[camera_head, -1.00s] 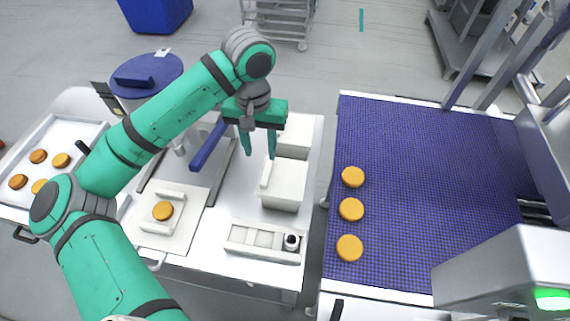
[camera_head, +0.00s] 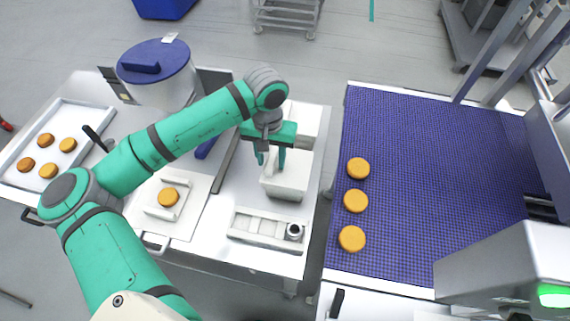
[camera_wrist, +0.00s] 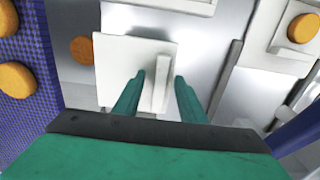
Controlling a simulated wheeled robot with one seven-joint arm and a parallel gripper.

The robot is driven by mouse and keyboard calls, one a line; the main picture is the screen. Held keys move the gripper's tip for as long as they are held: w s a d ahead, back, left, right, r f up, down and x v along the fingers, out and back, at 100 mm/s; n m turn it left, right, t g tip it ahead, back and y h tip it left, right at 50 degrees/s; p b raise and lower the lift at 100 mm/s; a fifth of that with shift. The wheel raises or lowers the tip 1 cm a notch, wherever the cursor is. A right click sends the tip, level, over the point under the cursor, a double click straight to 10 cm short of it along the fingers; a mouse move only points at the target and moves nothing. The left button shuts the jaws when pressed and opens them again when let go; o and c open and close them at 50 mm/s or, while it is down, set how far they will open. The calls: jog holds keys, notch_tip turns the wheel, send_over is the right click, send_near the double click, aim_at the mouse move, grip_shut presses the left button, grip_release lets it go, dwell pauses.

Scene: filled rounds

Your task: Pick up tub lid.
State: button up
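The tub lid (camera_head: 297,164) is a white, square lid with a raised upright rib, on a white tub (camera_head: 286,190) on the metal worktop. It also shows in the wrist view (camera_wrist: 122,68), with its rib between the fingers. My gripper (camera_head: 271,158) is open above the lid, one finger on each side of the rib. It also shows in the wrist view (camera_wrist: 160,95). A gap shows between the rib and each finger there. In the head view my gripper hides part of the lid.
A white box (camera_head: 301,118) stands just behind the tub. A slotted white holder (camera_head: 252,226) is in front. A blue belt (camera_head: 430,180) with three orange rounds runs at right. A blue-lidded drum (camera_head: 160,85) and a tray of rounds (camera_head: 88,112) are at left.

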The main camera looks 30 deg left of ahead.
jog(key=shift+s, duration=0.1)
grip_shut()
jog(key=shift+r, duration=0.15)
jog(key=shift+r, duration=0.25)
notch_tip(320, 180, up, 2)
jog(key=shift+r, duration=0.2)
jog(key=s+d+r, duration=0.1)
jog(key=s+r, duration=1.3)
jog(key=shift+d+r, duration=0.3)
jog(key=shift+r, duration=0.1)
